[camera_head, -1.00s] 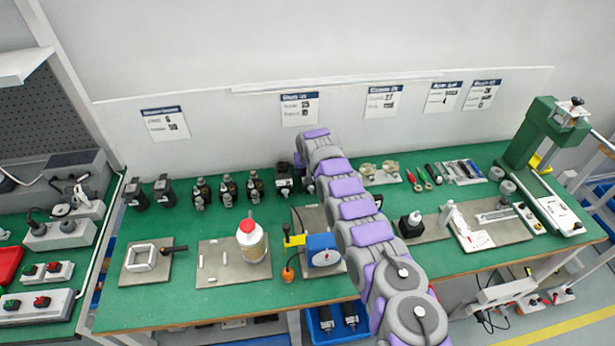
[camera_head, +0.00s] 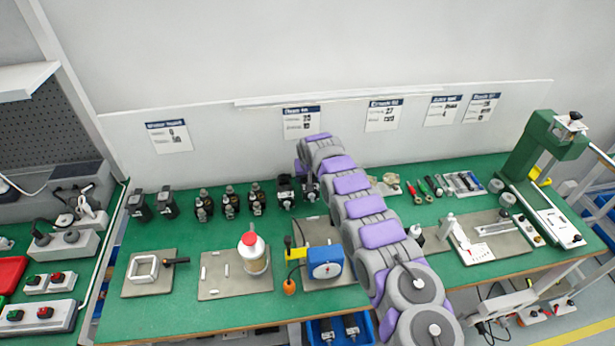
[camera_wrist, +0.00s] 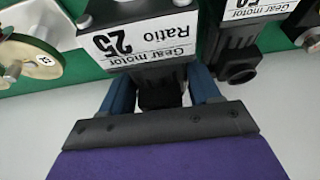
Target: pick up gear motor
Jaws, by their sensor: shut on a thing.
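A gear motor (camera_wrist: 140,45), black with a white label reading "Gear motor Ratio 25" upside down, fills the upper middle of the wrist view. My gripper (camera_wrist: 163,92) is shut on its dark lower part, with a blue finger on each side. A second labelled gear motor (camera_wrist: 238,40) stands close to the right in the wrist view. In the head view, a dark gear motor (camera_head: 285,192) stands on the green bench left of my arm's end. My arm largely hides the held motor and the gripper there; I cannot tell whether the motor is off the bench.
An encoder-like disc (camera_wrist: 28,58) is close on the left in the wrist view. In the head view, several dark motors (camera_head: 229,202) stand to the left. A blue box device (camera_head: 325,262) and white bottle (camera_head: 253,255) stand in front. A white panel (camera_head: 230,130) rises behind.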

